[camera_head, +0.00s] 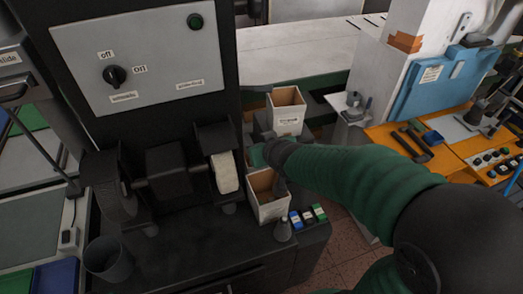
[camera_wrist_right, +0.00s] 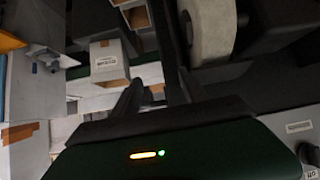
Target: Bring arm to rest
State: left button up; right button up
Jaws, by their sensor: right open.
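My right arm (camera_head: 355,180), in a green sleeve, reaches in from the right in the head view. My right gripper (camera_head: 272,155) is over the small open boxes beside the grinding machine, partly hidden by its own wrist. In the right wrist view the dark fingers of the right gripper (camera_wrist_right: 155,78) stand apart, and I see nothing held between them. The near open box (camera_head: 268,208) is just below the gripper. A pale wheel (camera_head: 224,172) is on the machine to its left; it shows close by in the wrist view (camera_wrist_right: 212,25). My left gripper is not in view.
Another open box (camera_head: 286,112) stands behind the arm. Small coloured blocks (camera_head: 308,217) and a grey cone (camera_head: 283,230) lie near the machine's front edge. A control panel (camera_head: 140,55) rises at the left. An orange workbench (camera_head: 430,155) is at the right.

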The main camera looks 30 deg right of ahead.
jog(key=shift+f, duration=0.15)
jog(key=s+a+f+n+g+y+b, duration=0.1)
jog(key=s+a+f+g+b, duration=0.3)
jog(key=s+f, duration=0.3)
jog(key=s+a+f+n+g+y+b, duration=0.1)
jog(key=s+a+f+g+b, duration=0.2)
jog(key=f, duration=1.2)
jog(key=s+a+b, duration=0.1)
jog(key=s+a, duration=0.2)
jog(key=s, duration=0.2)
jog(key=shift+a+g, duration=0.2)
jog(key=shift+g, duration=0.2)
